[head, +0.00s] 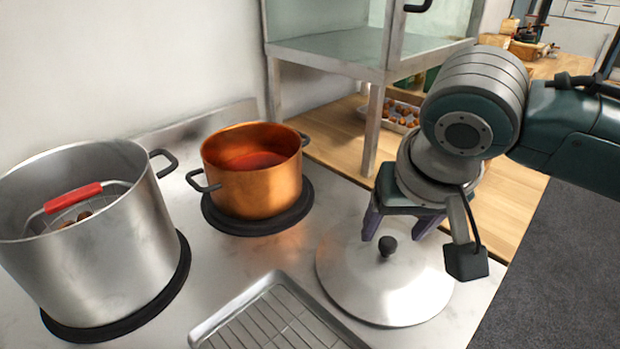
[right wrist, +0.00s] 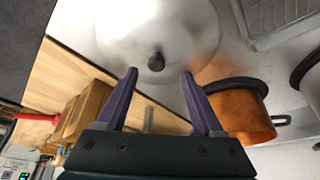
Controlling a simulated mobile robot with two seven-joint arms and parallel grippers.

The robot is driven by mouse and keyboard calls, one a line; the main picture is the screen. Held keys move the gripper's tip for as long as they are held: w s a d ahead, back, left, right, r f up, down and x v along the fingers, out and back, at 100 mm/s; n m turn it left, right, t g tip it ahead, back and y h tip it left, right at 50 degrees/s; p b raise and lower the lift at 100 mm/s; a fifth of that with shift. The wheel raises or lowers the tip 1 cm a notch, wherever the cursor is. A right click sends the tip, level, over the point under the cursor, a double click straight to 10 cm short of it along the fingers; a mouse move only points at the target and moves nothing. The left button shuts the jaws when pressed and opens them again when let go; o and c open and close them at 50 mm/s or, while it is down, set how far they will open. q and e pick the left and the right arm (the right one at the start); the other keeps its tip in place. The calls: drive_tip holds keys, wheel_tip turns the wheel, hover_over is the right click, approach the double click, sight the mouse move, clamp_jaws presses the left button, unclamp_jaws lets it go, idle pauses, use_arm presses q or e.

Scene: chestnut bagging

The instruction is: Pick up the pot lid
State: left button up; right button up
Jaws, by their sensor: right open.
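The pot lid (head: 372,283) is a round silver metal disc lying flat on the pale stove top. It has a black knob (head: 387,246) at its middle. My right gripper (head: 401,231) is above the lid, close to the knob, with its purple fingers pointing down. In the right wrist view the open fingers (right wrist: 159,75) have the lid (right wrist: 185,30) beyond their tips. The knob (right wrist: 156,62) shows between and just past the fingertips, with nothing held. My left gripper is not in view.
A copper pot (head: 252,182) stands on a burner left of the lid. A large steel pot (head: 75,250) with a red-handled basket (head: 73,197) is at far left. A wire-rack tray (head: 205,327) lies in front. A metal-framed glass cabinet (head: 370,130) stands behind.

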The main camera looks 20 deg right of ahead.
sight(389, 241)
drive_tip(key=x, duration=0.3)
drive_tip(key=b+x, duration=0.1)
drive_tip(key=shift+w+d+f, duration=0.2)
drive_tip(key=shift+d, duration=0.2)
drive_tip(key=shift+c, duration=0.3)
clamp_jaws()
idle(0.7)
